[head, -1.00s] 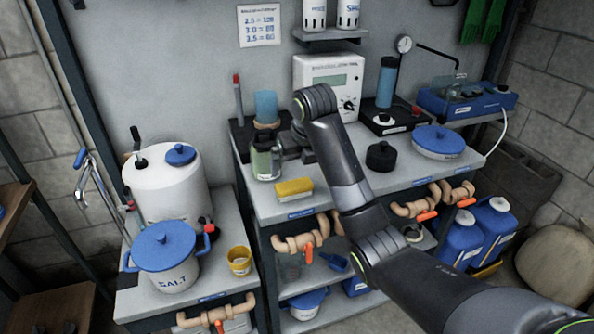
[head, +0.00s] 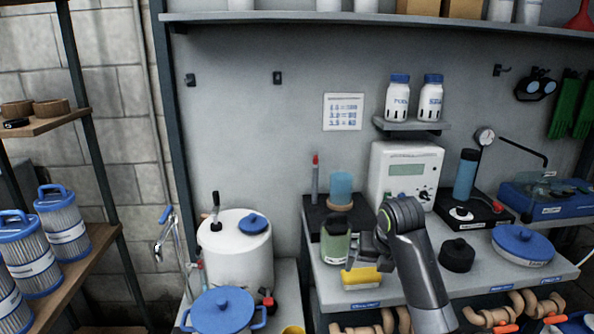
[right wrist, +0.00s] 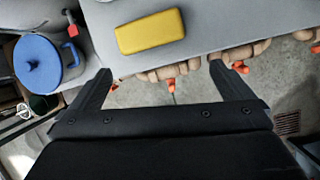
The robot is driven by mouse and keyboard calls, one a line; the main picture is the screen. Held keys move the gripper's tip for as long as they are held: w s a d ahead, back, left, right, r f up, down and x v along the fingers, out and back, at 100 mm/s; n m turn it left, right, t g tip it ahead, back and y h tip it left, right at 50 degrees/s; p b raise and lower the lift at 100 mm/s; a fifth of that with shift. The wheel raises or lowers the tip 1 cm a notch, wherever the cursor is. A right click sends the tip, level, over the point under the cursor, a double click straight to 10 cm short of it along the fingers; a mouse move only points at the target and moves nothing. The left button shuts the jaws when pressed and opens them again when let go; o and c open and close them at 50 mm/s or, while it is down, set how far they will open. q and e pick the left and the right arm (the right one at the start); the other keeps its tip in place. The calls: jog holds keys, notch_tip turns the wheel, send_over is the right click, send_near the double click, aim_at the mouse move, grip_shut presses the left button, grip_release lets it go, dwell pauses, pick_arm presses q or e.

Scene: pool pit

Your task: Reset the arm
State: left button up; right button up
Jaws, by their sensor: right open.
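My right arm reaches up from the bottom right in the head view, and its gripper (head: 357,256) is near the yellow sponge (head: 361,278) and the green jar (head: 336,241) at the bench front. In the right wrist view the two fingers of the gripper (right wrist: 160,85) stand wide apart with nothing between them. The yellow sponge (right wrist: 150,31) lies on the grey bench top beyond the fingertips, apart from them. My left gripper is not in view.
The bench holds a white controller box (head: 405,172), a black knob-topped lid (head: 457,256) and a blue-lidded pot (head: 522,246). A white tank (head: 233,255) and a blue-lidded salt tub (head: 223,312) stand left. Orange-handled pipes (head: 505,318) run below the front edge.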

jog(key=s+d+f+m, duration=0.3)
jog(key=s+f+m, duration=0.6)
jog(key=s, duration=0.1)
jog(key=s+d+f+m, duration=0.3)
jog(key=s+f+m, duration=0.6)
jog(key=s+d+f+m+h, duration=0.1)
jog(key=s+d+m, duration=0.1)
jog(key=s+m, duration=0.75)
jog(key=s+d+f+m+h, duration=0.1)
jog(key=s+m, duration=0.6)
jog(key=s, duration=0.5)
notch_tip(320, 180, down, 24)
jog(key=d+r+g, duration=0.1)
jog(key=d+g, duration=0.1)
jog(key=s+a+f+g+y, duration=0.1)
jog(key=s+f, duration=1.4)
jog(key=f, duration=0.2)
jog(key=shift+a, duration=0.3)
